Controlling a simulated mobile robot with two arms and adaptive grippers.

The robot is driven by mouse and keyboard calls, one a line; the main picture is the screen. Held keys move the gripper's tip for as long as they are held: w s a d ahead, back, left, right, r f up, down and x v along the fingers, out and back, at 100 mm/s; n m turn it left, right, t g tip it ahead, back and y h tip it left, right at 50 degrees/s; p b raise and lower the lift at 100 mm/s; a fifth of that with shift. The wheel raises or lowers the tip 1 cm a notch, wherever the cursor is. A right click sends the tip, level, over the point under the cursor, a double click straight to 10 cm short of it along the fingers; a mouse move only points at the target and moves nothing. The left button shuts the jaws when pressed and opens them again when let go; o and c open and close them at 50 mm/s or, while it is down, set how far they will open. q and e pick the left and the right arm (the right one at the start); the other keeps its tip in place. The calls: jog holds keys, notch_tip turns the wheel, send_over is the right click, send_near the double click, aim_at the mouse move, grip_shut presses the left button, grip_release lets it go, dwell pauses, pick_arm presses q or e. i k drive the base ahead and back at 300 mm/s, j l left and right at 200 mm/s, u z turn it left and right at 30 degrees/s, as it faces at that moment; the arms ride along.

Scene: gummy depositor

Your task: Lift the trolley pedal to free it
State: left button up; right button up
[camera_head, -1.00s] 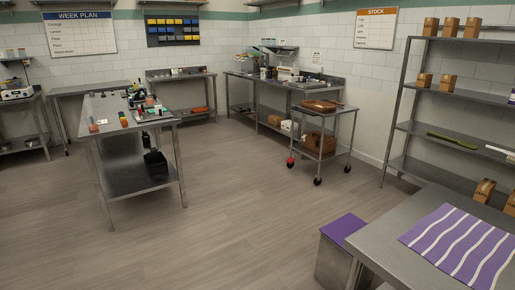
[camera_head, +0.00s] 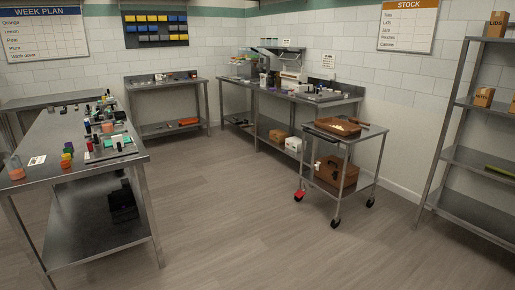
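The trolley (camera_head: 346,134) is a small two-tier metal cart on dark castors, standing right of centre in front of the back counter. A red pedal (camera_head: 299,195) sits low at its front left castor; whether it is up or down is too small to tell. A brown tray (camera_head: 318,127) with pale contents lies on the trolley's top. A brown box or bag (camera_head: 338,172) stands on its lower shelf. Neither of my grippers shows in the view.
A long metal table (camera_head: 70,150) with jars and bottles stands at the left. A shelf rack (camera_head: 478,165) stands right. The floor (camera_head: 240,225) between is clear.

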aim_at(300, 193)
jog(key=i, duration=1.5)
jog(key=i+j+z, duration=0.1)
jog(key=i, duration=1.45)
jog(key=i+j, duration=0.15)
jog(key=i, duration=1.35)
